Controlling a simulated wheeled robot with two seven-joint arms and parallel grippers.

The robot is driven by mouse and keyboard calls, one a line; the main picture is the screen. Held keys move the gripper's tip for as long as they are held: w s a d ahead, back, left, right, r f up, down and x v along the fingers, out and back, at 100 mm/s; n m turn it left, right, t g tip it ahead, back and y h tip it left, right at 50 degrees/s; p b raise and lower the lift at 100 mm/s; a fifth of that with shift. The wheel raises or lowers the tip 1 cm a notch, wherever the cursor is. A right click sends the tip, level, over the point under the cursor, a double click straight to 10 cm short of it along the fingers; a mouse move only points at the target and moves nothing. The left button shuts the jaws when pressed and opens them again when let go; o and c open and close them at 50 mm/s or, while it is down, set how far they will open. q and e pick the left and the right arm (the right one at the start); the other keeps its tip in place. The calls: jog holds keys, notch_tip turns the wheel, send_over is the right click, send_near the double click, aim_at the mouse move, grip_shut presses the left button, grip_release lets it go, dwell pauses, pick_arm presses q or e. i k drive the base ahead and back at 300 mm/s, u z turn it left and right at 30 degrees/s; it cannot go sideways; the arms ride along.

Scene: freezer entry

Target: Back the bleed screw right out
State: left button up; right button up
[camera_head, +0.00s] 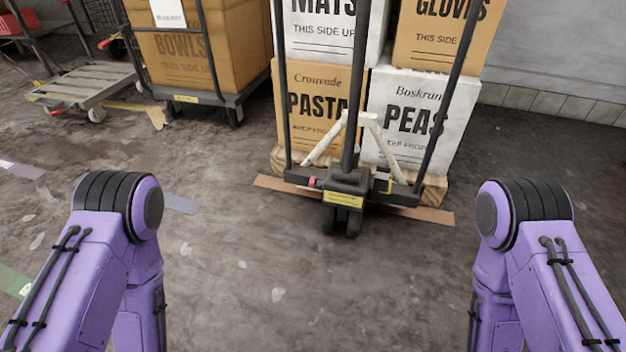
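A pallet jack with a dark pump unit (347,186) stands in the middle of the view, its upright handle in front of a loaded pallet. A yellow label sits on the pump's front, above small dark steer wheels (342,219). Small red and yellow parts show on either side of the pump. I cannot make out the bleed screw at this size. My two purple arms come in from the left and right bottom edges, well short of the jack. Both grippers are outside the picture.
Cartons marked PASTA (312,112) and PEAS (414,118) sit on the wooden pallet (433,188), with more stacked above. A cart with a BOWLS carton (190,58) stands at the back left, beside a low grey trolley (84,86). The floor before the jack is clear.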

aim_at(312, 182)
jog(key=u, duration=0.05)
jog(key=k, duration=0.35)
jog(key=u, duration=2.45)
jog(key=i, duration=1.75)
jog(key=z, duration=3.55)
jog(key=i, duration=0.5)
jog(key=u, duration=0.1)
